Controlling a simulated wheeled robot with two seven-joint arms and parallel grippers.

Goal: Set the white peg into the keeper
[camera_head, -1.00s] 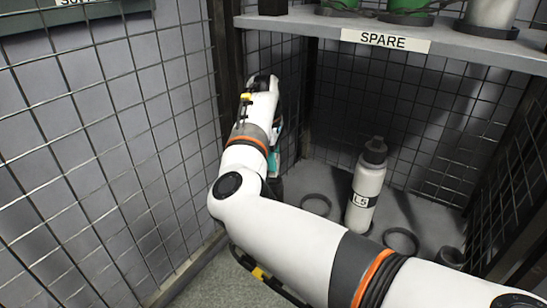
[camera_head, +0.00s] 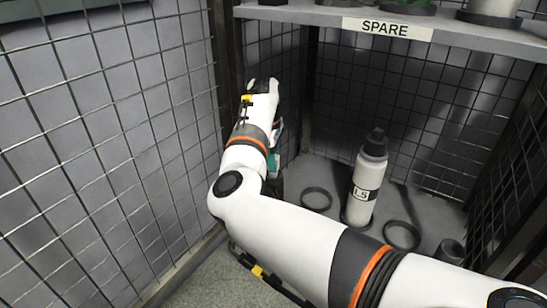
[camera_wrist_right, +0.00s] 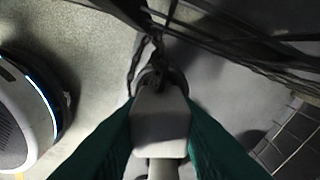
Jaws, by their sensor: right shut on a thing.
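My right gripper (camera_wrist_right: 160,135) shows in the right wrist view as two teal fingers, shut on a pale white-grey piece, which seems to be the white peg (camera_wrist_right: 160,122). A dark round part (camera_wrist_right: 160,82), perhaps the keeper, lies just beyond it; I cannot tell whether the two touch. In the head view the right gripper (camera_head: 274,163) is at the left of the lower bay, by the corner post. My own arm mostly hides it, and the peg is not clearly seen there. My left gripper is out of view.
Empty dark rings (camera_head: 316,199) (camera_head: 401,236) lie on the bay floor. A shelf labelled SPARE (camera_head: 387,27) is overhead. Wire mesh (camera_head: 110,130) closes the left side.

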